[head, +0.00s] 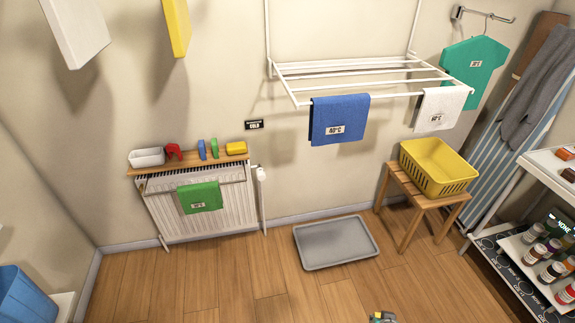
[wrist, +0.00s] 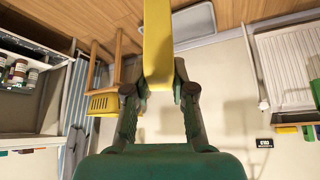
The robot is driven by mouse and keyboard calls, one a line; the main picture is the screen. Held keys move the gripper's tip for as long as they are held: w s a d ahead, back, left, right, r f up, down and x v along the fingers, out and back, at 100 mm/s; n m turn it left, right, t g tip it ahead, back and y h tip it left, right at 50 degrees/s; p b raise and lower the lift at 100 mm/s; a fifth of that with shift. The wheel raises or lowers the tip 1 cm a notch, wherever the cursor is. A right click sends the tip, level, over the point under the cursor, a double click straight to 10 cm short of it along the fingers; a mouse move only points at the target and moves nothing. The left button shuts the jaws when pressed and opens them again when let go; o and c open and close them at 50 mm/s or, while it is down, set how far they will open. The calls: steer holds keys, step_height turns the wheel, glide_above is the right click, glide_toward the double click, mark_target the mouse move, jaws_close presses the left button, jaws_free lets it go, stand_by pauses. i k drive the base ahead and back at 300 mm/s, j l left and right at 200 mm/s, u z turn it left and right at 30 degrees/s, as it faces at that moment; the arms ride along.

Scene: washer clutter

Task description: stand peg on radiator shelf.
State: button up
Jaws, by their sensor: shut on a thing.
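My gripper (wrist: 160,85) is shut on a long flat yellow peg (wrist: 158,40) in the wrist view, with a finger on each side of it. The peg's far end runs out of the picture. In the head view only a small part of my gripper (head: 382,317) shows at the bottom edge, far from the radiator shelf. The wooden radiator shelf (head: 190,160) is above the white radiator at the left. On it are a white tray (head: 147,157), a red item (head: 173,152), upright blue (head: 201,149) and green (head: 214,148) pieces, and a yellow block (head: 236,148).
A green towel (head: 200,197) hangs on the radiator. A grey tray (head: 336,243) lies on the floor. A yellow basket (head: 437,167) stands on a wooden stool (head: 400,185), and a bottle shelf (head: 545,255) is at right. A drying rack (head: 360,80) juts from the wall. Floor before the radiator is clear.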

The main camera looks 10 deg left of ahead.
mark_target(193, 157)
steer(key=i+u, duration=0.25)
steer(key=u, duration=0.2)
steer(key=i+u, duration=0.25)
steer(key=u, duration=0.15)
steer(key=i+l+u, duration=0.2)
steer(key=u, duration=0.25)
